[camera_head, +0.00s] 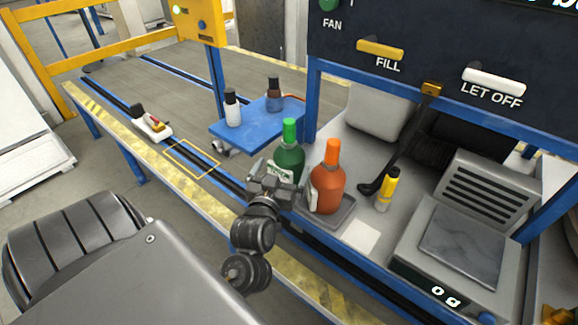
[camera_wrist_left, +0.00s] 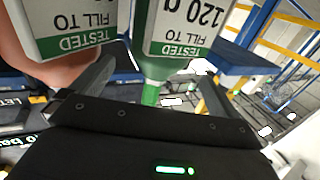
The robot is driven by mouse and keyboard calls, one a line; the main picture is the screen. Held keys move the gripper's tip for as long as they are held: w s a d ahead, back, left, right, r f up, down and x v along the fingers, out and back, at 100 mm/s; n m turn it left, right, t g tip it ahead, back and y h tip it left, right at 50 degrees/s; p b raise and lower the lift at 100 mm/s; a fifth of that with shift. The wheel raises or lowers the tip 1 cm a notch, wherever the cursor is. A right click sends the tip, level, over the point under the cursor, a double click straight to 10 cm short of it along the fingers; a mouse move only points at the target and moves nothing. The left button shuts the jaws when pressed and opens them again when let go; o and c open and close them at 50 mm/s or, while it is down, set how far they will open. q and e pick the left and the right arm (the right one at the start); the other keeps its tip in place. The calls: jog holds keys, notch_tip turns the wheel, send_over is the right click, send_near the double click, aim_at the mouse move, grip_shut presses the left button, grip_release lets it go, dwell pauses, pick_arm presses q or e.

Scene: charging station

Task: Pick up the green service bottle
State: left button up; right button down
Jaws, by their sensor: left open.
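The green service bottle (camera_head: 291,158) stands upright at the left of the grey tray, its lower part hidden behind my gripper. In the left wrist view, which is upside down, the green bottle (camera_wrist_left: 152,72) shows a white label and lies between the fingers. My left gripper (camera_head: 277,183) is open right in front of the bottle. Its fingers (camera_wrist_left: 158,88) are apart; I cannot tell whether either touches the bottle. My right gripper is not in view.
An orange bottle (camera_head: 327,186) stands close on the right, on the grey tray (camera_head: 343,214); it also shows in the wrist view (camera_wrist_left: 60,72). A blue shelf (camera_head: 250,125) with two small bottles is behind. A scale (camera_head: 455,245) and a yellow tube (camera_head: 388,189) are right.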

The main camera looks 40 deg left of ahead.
aim_at(287, 158)
pick_arm(q)
jog(key=shift+x, duration=2.65)
jog(key=shift+r, duration=0.1)
jog(key=c, duration=1.7)
